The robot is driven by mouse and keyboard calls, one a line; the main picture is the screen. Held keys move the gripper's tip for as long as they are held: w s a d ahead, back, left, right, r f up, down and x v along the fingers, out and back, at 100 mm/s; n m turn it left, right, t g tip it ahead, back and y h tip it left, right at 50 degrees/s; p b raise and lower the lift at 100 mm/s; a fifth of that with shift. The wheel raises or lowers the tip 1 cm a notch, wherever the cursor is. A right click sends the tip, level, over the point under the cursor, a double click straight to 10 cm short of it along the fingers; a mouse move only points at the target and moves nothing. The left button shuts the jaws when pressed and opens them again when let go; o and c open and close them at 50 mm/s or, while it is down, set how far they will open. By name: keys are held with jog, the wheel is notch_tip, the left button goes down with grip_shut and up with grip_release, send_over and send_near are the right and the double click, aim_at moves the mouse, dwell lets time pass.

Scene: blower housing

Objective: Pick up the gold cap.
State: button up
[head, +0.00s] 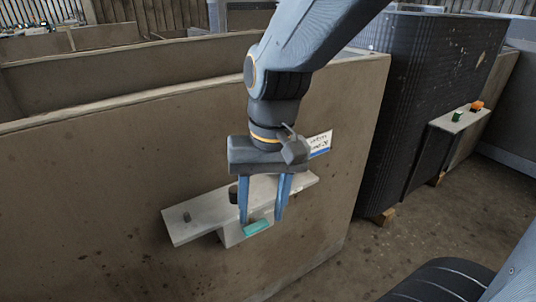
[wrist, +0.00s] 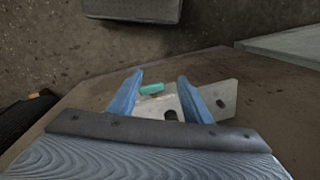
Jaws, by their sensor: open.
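My gripper (head: 262,220) is open, pointing down over a pale shelf (head: 201,212) on the brown panel's side. The wrist view shows its two blue fingers (wrist: 160,78) apart, with the shelf (wrist: 151,103) beyond them. A teal block (head: 257,228) lies by the fingertips at the shelf's front edge; it also shows between the fingers in the wrist view (wrist: 152,89). A dark brown upright piece (head: 233,193) stands on the shelf just left of the left finger, partly hidden. I cannot make out a clearly gold cap; whether this piece is it, I cannot tell.
A small grey peg (head: 187,216) stands near the shelf's left end. A white label (head: 320,144) is on the brown panel (head: 110,160). A dark ribbed block (head: 430,85) stands at right; beyond it, a second shelf (head: 461,121) holds a green block (head: 458,116) and an orange block (head: 477,106).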

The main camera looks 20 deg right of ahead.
jog(key=w+d+r+m+y+p, duration=0.1)
jog(key=w+d+r+m+p, duration=0.4)
jog(key=w+m+p, duration=0.45)
jog(key=w+d+m+t+p, duration=0.1)
jog(key=w+d+m+p, duration=0.5)
jog(key=m+p, duration=0.5)
jog(key=shift+y, duration=0.3)
jog(key=shift+s+a+f+p, duration=0.1)
jog(key=shift+s+f+p, duration=0.1)
jog(key=shift+f, duration=1)
jog(key=shift+s+a+f+p, duration=0.1)
jog(key=shift+s+f+p, duration=0.15)
jog(key=shift+f, duration=1)
jog(key=shift+s+a+f+p, duration=0.1)
jog(key=shift+s+f+p, duration=0.1)
jog(key=shift+f, duration=1)
jog(key=c, duration=1.1)
